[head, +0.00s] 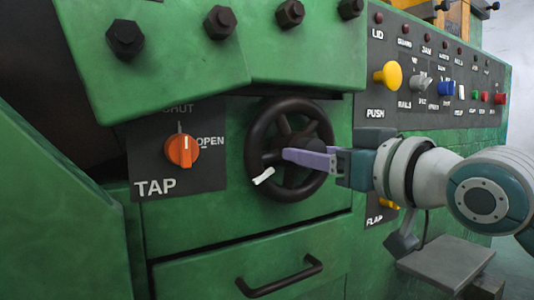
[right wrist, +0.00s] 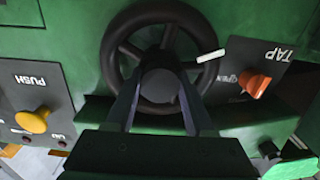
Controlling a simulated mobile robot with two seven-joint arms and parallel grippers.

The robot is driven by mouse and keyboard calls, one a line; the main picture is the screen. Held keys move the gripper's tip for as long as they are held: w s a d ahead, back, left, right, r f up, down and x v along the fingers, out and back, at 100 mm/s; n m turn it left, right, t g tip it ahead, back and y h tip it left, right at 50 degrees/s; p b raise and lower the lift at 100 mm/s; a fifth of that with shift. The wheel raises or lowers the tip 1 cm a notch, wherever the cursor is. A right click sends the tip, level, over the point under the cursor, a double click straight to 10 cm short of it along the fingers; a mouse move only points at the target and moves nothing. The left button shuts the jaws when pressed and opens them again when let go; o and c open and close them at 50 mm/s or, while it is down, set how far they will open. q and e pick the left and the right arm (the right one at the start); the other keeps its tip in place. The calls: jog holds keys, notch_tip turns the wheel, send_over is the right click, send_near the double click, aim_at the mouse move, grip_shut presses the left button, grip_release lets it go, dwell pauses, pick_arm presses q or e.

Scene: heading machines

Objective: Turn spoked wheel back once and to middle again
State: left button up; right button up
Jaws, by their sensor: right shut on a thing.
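The black spoked wheel (head: 259,140) is on the green machine front, with a white marker (head: 263,176) at its lower left rim in the head view. My right gripper (head: 290,153) reaches in from the right, its purple fingers at the wheel's hub. In the right wrist view the wheel (right wrist: 112,55) fills the upper middle, and the white marker (right wrist: 211,56) is at its right rim. There the fingers of my right gripper (right wrist: 160,98) lie on both sides of the dark hub, shut on it. My left gripper is not in view.
An orange TAP knob (head: 182,150) is left of the wheel. A drawer handle (head: 280,277) is below. A panel with a yellow PUSH button (head: 388,75) and several small controls is at the right. Large bolts (head: 220,22) stick out above.

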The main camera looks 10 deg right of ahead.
grip_shut()
dwell(0.3)
